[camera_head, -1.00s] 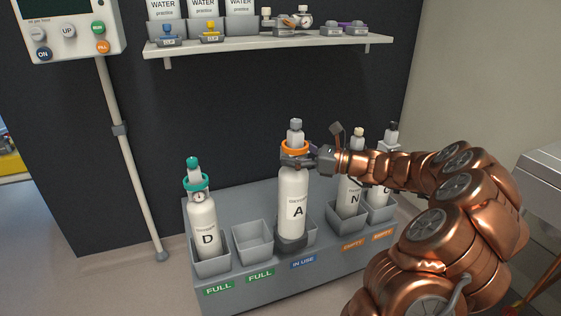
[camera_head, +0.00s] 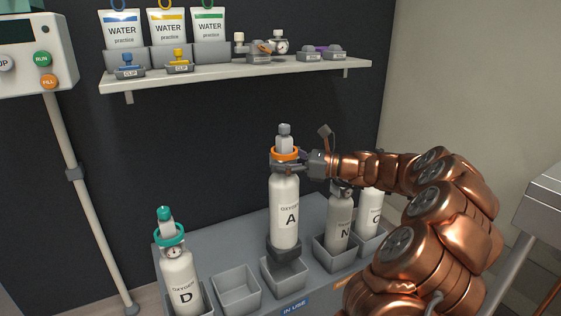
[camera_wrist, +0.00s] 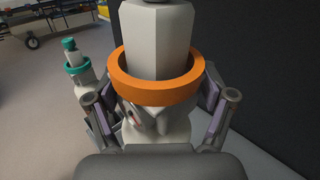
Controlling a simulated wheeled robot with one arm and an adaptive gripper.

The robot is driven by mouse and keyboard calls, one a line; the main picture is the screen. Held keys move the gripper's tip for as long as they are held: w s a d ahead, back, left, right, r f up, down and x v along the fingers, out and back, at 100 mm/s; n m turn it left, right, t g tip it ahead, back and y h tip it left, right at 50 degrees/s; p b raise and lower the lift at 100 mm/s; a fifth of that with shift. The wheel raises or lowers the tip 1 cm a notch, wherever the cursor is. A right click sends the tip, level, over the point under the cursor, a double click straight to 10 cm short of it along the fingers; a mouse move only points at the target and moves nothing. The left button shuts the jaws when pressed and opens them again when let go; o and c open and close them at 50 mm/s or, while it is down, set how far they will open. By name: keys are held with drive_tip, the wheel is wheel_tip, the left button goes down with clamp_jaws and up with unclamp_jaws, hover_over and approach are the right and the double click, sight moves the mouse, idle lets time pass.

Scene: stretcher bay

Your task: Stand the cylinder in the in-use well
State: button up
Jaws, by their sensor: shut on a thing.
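The oxygen cylinder A (camera_head: 284,215) is white with an orange collar (camera_head: 285,154) and a dark base. My gripper (camera_head: 287,163) is shut on its neck just below the collar and holds it upright. In the wrist view the collar (camera_wrist: 156,88) sits between the two fingers of my gripper (camera_wrist: 155,118). The in-use well (camera_head: 284,284) is a grey square cup behind a blue IN USE label (camera_head: 294,308). The cylinder's base shows over the back part of this well, with the well's front wall clear below it. The exact gap between base and well is unclear.
Cylinder D (camera_head: 180,282), with a teal collar, stands in the left well. The well beside it (camera_head: 237,291) is empty. Cylinders N (camera_head: 340,222) and C (camera_head: 370,212) stand close on the right, partly behind my arm. A shelf (camera_head: 235,75) with water bags runs above.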

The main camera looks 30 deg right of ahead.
drive_tip(key=shift+f+b, duration=2)
drive_tip(key=shift+b, duration=0.3)
drive_tip(key=shift+r+p, duration=0.1)
drive_tip(key=shift+p, duration=1.35)
drive_tip(key=shift+s+f, duration=0.1)
drive_tip(key=shift+f, duration=3.4)
idle(0.8)
